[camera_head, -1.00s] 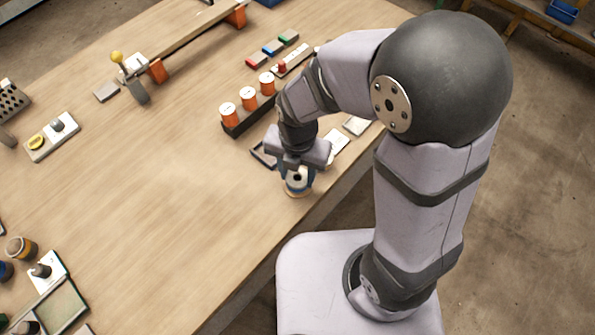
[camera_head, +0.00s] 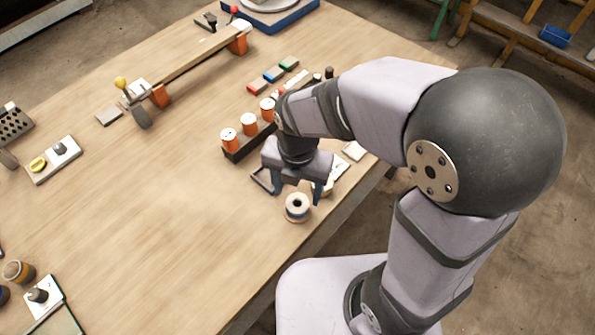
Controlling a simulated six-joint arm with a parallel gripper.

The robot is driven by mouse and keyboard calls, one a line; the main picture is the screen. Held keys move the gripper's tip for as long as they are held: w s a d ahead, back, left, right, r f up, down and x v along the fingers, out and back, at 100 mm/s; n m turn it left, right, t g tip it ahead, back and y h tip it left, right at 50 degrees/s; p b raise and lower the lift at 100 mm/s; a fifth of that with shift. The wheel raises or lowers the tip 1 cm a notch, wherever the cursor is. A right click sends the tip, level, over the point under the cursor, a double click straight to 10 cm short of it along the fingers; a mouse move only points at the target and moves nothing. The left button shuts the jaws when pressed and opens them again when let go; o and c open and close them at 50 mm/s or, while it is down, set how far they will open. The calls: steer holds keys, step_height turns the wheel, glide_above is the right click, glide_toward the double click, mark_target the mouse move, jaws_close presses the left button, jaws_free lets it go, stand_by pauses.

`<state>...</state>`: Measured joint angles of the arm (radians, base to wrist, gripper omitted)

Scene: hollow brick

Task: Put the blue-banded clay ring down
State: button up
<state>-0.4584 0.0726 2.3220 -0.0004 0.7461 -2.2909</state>
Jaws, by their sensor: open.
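The blue-banded clay ring (camera_head: 297,208) sits flat on the wooden table near its front edge. It is pale with a dark hole in its top and a blue band around its side. My gripper (camera_head: 298,188) is open just above and behind the ring, with its two fingers apart and pointing down. The ring stands clear of the fingers in the picture, and nothing shows between them. Part of another pale round thing (camera_head: 326,190) shows behind the right finger; most of it is hidden.
A dark rack with several orange spools (camera_head: 249,125) stands behind my gripper. Small red, blue and green blocks (camera_head: 272,74) lie farther back. A wooden beam (camera_head: 195,60) on orange supports crosses the far side. The table left of the ring is clear.

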step_height(320, 180, up, 7)
steer(key=shift+r, duration=0.15)
stand_by(0.4)
steer(key=s+d+f+m, duration=0.2)
steer(key=d+m, duration=0.4)
steer(key=m, duration=0.9)
steer(key=s+d+f+m, duration=0.1)
steer(key=d+f+m, duration=0.4)
steer(key=m, duration=1.1)
steer(key=shift+s+d, duration=0.4)
steer(key=shift+d, duration=0.5)
step_height(320, 180, up, 2)
steer(key=p, duration=0.2)
steer(key=shift+r+p, duration=0.1)
steer(key=shift+p, duration=0.2)
